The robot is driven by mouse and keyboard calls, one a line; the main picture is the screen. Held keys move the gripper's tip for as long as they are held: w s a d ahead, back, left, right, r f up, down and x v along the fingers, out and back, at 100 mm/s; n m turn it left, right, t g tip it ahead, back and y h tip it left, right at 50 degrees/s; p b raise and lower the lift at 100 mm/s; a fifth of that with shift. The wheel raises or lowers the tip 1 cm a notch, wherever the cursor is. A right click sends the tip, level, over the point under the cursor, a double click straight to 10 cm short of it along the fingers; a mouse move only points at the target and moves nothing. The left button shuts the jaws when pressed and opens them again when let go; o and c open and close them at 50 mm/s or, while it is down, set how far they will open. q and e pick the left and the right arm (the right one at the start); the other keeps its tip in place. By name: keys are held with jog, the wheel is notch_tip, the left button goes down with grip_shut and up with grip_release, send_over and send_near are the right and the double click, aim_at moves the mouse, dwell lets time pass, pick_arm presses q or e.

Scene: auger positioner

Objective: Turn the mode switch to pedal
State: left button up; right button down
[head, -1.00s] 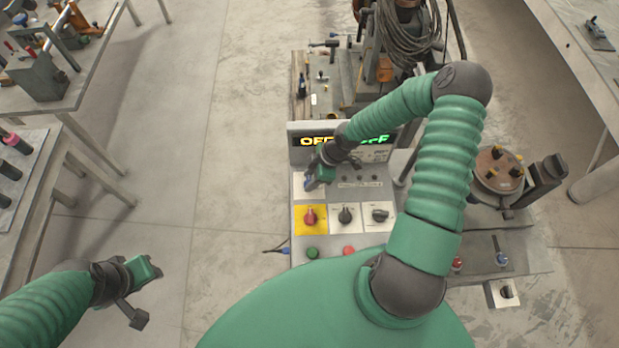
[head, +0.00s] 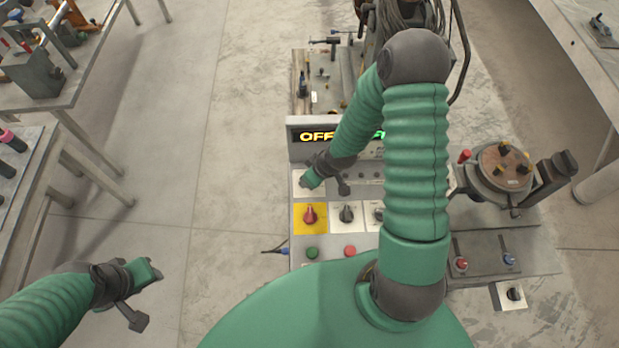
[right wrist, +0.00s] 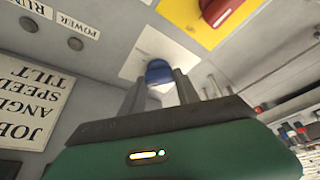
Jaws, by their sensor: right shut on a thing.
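A blue knob (right wrist: 158,72) on a white plate shows in the right wrist view, between the two fingers of my right gripper (right wrist: 160,82), which is shut on it. In the head view my right gripper (head: 309,183) is at the upper left of the control panel (head: 297,245), over the white plate there, and it hides the knob. No label reading mode or pedal is legible, and the knob's setting cannot be told. My left gripper (head: 146,294) is open and empty over the floor at lower left.
A red knob on a yellow plate (head: 310,217) sits just below my right gripper. Black knobs (head: 347,214), a green button (head: 312,253) and a red button (head: 350,251) are nearby. The display (head: 318,136) reads OFF. My right arm covers the panel's right side.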

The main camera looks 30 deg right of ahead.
jog(key=m+h+b, duration=0.1)
jog(key=m, duration=0.1)
jog(key=shift+a+f+m, duration=0.1)
jog(key=shift+m, duration=0.3)
jog(key=shift+m+h, duration=0.4)
jog(key=shift+m, duration=0.5)
jog(key=shift+a+m+h, duration=0.1)
jog(key=shift+m+h, duration=0.4)
jog(key=shift+m, duration=0.7)
jog(key=shift+m+h+p, duration=0.3)
jog(key=shift+m+p, duration=0.2)
jog(key=shift+m, duration=0.6)
jog(key=shift+g, duration=0.3)
jog(key=c, duration=0.9)
grip_release()
